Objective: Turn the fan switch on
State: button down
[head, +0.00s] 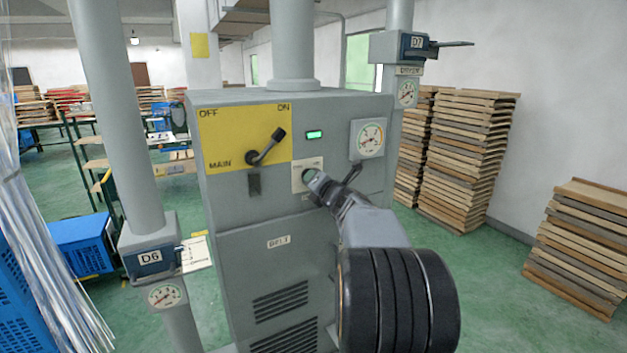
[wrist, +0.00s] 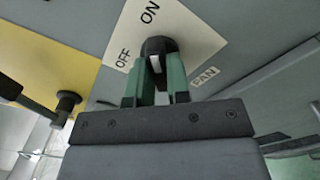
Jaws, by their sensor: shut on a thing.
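The fan switch is a round black knob (wrist: 158,47) on a cream plate (wrist: 188,30) marked OFF, ON and FAN in the wrist view. A white mark shows on the knob between my fingers. My gripper (wrist: 161,88) is shut on the knob, with one green finger on each side of it. In the head view my gripper (head: 318,186) reaches the plate (head: 301,184) on the grey cabinet's front. There it hides part of the knob and plate, and I cannot tell the knob's setting.
The grey cabinet (head: 255,220) has a yellow MAIN panel (head: 225,135) with a black lever (head: 266,146) tilted toward ON. A green lamp (head: 314,134) glows above the plate. A gauge (head: 370,138) is to the right. Pipes with dampers D6 (head: 150,258) and D7 (head: 415,43) flank the cabinet.

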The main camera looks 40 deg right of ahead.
jog(key=c, duration=1.1)
grip_release()
jog(key=shift+s, duration=0.1)
jog(key=s, duration=0.4)
jog(key=s+a+b, duration=0.1)
jog(key=s, duration=0.4)
jog(key=s+a+b, duration=0.1)
jog(key=s, duration=0.3)
jog(key=shift+s, duration=0.3)
